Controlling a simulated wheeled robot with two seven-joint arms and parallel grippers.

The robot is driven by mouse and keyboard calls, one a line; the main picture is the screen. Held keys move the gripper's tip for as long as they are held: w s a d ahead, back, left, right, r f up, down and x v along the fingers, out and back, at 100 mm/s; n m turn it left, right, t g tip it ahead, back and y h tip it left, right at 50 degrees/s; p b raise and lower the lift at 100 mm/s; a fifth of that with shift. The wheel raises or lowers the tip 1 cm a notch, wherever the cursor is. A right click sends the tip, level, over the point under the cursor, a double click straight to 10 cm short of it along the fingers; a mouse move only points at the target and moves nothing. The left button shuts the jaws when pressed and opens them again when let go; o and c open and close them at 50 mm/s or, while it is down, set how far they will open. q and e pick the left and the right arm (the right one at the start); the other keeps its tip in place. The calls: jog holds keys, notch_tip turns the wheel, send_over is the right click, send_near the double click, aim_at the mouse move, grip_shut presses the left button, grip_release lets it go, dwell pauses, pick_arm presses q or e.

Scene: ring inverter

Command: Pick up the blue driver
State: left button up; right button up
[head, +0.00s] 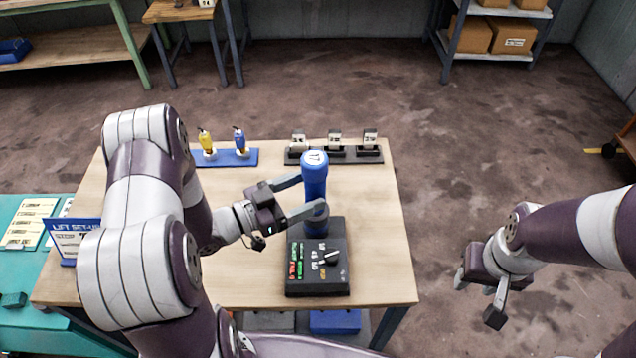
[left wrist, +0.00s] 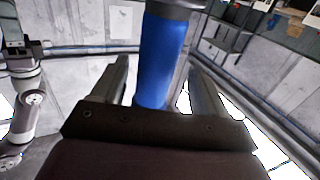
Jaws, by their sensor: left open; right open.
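A tall blue cylinder (head: 314,180) with a white cap marked 17 stands upright at the back of a dark panel box (head: 318,285); it looks like the blue driver. My left gripper (head: 308,196) is open with one finger on each side of it. In the left wrist view, the blue cylinder (left wrist: 164,60) stands between the two spread fingers, its dark collar at the top edge; I cannot tell whether a finger touches it. A smaller blue tool (head: 239,139) stands in the blue rack. My right gripper (head: 484,290) is open and empty, off the table's right side.
The blue rack (head: 228,159) also holds a yellow tool (head: 207,141). A dark stand (head: 334,156) with several labelled blocks is at the table's back. The wooden table (head: 375,240) is clear right of the box. A sign (head: 72,240) stands at left.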

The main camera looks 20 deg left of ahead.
aim_at(306, 194)
pick_arm(q)
jog(key=p+x, duration=0.1)
jog(key=x, duration=0.2)
jog(key=shift+d+f, duration=0.15)
jog(key=shift+d, duration=0.2)
jog(key=shift+w+d+f, duration=0.1)
jog(key=shift+w+d, duration=0.15)
jog(key=shift+w, duration=0.1)
jog(key=shift+w+d+f, duration=0.1)
jog(key=shift+d, duration=0.15)
jog(key=shift+a, duration=0.15)
jog(key=c, duration=1.2)
